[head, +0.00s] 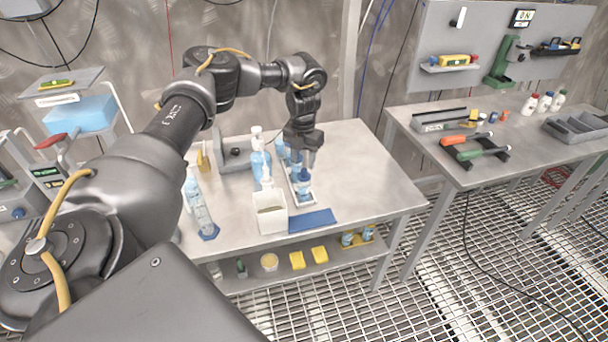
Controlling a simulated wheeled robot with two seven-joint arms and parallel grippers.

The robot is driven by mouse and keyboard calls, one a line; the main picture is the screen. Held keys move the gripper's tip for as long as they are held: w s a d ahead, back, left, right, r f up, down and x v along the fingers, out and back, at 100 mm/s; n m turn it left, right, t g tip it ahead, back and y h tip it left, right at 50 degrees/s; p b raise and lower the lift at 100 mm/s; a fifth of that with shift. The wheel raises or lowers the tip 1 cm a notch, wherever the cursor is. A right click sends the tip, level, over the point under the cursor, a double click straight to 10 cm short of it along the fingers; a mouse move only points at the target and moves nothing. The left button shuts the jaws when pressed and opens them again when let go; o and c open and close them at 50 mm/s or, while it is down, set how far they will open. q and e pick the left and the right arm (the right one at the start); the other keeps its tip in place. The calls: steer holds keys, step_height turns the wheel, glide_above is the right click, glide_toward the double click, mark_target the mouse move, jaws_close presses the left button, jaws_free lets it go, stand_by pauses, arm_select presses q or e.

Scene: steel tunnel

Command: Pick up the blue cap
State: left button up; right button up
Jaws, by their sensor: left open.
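More blue-topped items (280,147) stand behind, partly hidden by the gripper. My right gripper is not in view.
Left of the tray stand a white open box (270,215), a spray bottle (258,150) and a clear bottle (200,212). A blue mat (312,219) lies in front. The right part of the left table (370,180) is clear. A second table (490,165) holds tools.

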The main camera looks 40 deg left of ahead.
mark_target(304, 169)
arm_select(q)
step_height(304, 169, down, 4)
steer(key=shift+w+d+f+p, duration=0.1)
steer(key=shift+w+p, duration=0.05)
steer(key=shift+p, duration=0.45)
steer(key=shift+c, duration=0.4)
jaws_close()
